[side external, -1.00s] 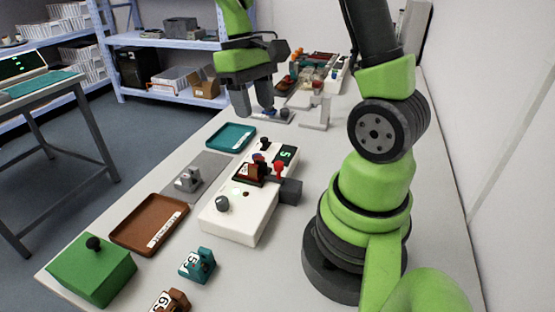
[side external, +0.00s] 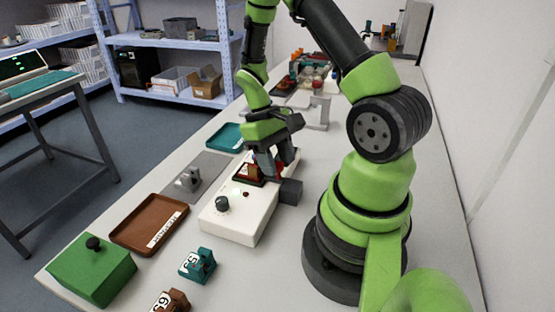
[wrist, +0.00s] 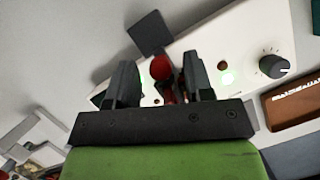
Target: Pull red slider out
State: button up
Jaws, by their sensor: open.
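The red slider shows in the wrist view as a red round knob (wrist: 161,68) with red parts below it. It sits on the white printer box (side external: 237,222), which also shows in the wrist view (wrist: 203,45). My gripper (side external: 273,167) is low over the far part of the box. In the wrist view my gripper's two dark fingers (wrist: 160,82) are open, one on each side of the red knob. I cannot tell whether either finger touches it. In the side view the fingers hide most of the slider and the box's display.
A dark grey block (side external: 290,191) adjoins the box's right side. A dark knob (side external: 222,203) stands on its near end. A brown tray (side external: 184,205), a teal tray (side external: 228,137), a green box (side external: 91,270) and small teal (side external: 198,264) and brown (side external: 171,301) blocks lie around.

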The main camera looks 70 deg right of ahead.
jog(key=shift+s+f, duration=0.1)
jog(key=shift+f, duration=0.1)
grip_shut()
jog(key=shift+s, duration=1.7)
grip_release()
